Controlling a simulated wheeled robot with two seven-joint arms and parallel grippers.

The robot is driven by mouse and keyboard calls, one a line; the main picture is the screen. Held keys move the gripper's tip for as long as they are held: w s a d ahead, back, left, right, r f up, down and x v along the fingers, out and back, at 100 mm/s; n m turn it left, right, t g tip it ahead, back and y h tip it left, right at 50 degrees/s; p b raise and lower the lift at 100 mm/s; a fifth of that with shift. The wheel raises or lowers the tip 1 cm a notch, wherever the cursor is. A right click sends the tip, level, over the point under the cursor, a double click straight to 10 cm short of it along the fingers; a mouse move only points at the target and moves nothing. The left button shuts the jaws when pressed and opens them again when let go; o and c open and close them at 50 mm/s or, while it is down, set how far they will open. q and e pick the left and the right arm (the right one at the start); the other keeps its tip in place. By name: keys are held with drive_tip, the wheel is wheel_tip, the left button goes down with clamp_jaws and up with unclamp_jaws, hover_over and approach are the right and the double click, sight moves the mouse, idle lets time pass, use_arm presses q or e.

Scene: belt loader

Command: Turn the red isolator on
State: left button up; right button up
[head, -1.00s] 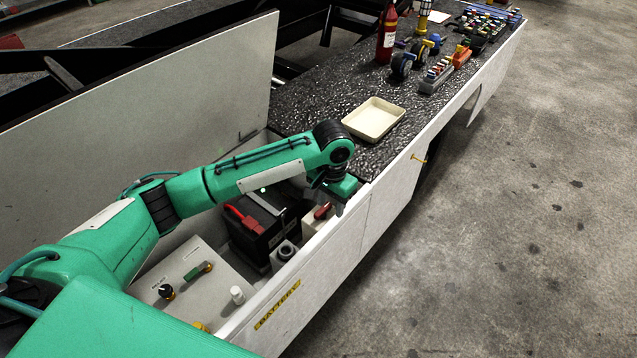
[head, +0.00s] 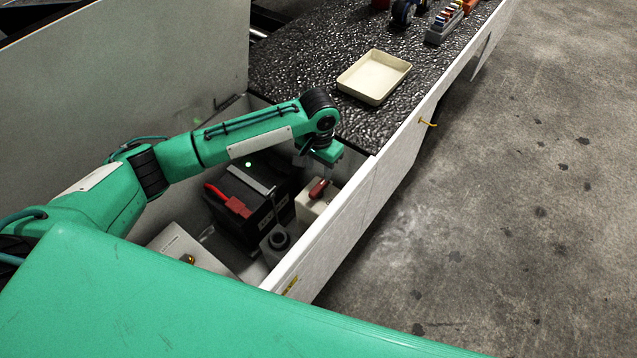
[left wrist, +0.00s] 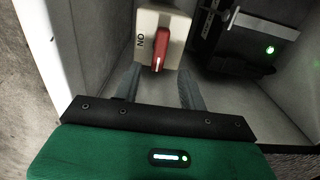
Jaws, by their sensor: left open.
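The red isolator handle (head: 318,188) sits on a cream box (head: 310,208) inside the open battery compartment. In the head view the left gripper (head: 322,160) hangs just above and behind the isolator. My right gripper is not in view.
A black battery (head: 250,205) with a red clamp stands left of the isolator. A dark round socket (head: 279,240) is in front. The white side wall (head: 340,215) bounds the compartment on the right. A cream tray (head: 373,77) lies on the black textured deck.

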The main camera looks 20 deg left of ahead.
sight(319, 187)
use_arm(q)
wheel_tip(319, 187, down, 8)
drive_tip(key=shift+f, duration=0.25)
clamp_jaws()
